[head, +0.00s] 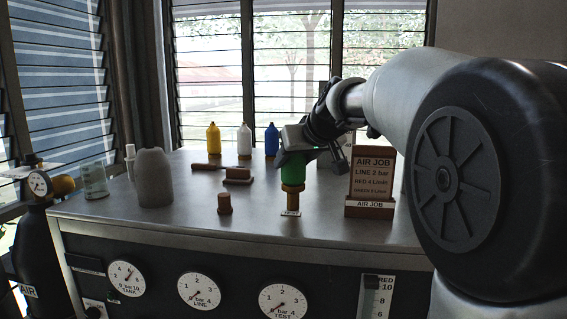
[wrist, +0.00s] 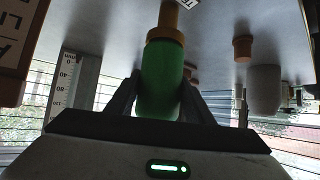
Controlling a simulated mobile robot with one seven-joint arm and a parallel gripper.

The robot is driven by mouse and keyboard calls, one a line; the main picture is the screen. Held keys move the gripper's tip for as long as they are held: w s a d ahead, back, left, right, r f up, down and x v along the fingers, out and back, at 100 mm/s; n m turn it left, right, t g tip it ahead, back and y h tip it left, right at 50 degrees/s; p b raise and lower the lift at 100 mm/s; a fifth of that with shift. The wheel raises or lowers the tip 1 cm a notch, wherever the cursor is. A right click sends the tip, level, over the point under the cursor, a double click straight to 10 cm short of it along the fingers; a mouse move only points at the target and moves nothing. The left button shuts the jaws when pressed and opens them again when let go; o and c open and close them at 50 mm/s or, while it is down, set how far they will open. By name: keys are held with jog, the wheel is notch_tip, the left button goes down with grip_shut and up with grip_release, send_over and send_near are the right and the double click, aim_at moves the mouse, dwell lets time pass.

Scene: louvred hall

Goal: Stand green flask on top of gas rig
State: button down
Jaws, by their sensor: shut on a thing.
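The green flask (head: 291,168) is upright or nearly so, between the fingers of my gripper (head: 293,153), which is shut on it. In the wrist view the flask (wrist: 160,85) fills the space between the two fingers of my gripper (wrist: 160,100). A brass-brown collar and narrower post (head: 292,200) show directly below the flask, with a small TEST label at the foot. I cannot tell whether flask and collar touch or are one piece. The gas rig (head: 135,222) appears to be the grey-topped bench with gauges on its front.
An AIR JOB sign (head: 371,176) stands right of the flask. A brown stub (head: 224,204), wooden blocks (head: 238,174), a grey rounded object (head: 153,178) and a glass beaker (head: 95,180) stand left. Yellow (head: 213,140), white (head: 244,142) and blue (head: 271,141) bottles stand behind.

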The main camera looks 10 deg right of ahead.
notch_tip(320, 180, up, 6)
jog(key=p, duration=0.4)
jog(key=shift+r, duration=0.2)
jog(key=shift+f, duration=0.1)
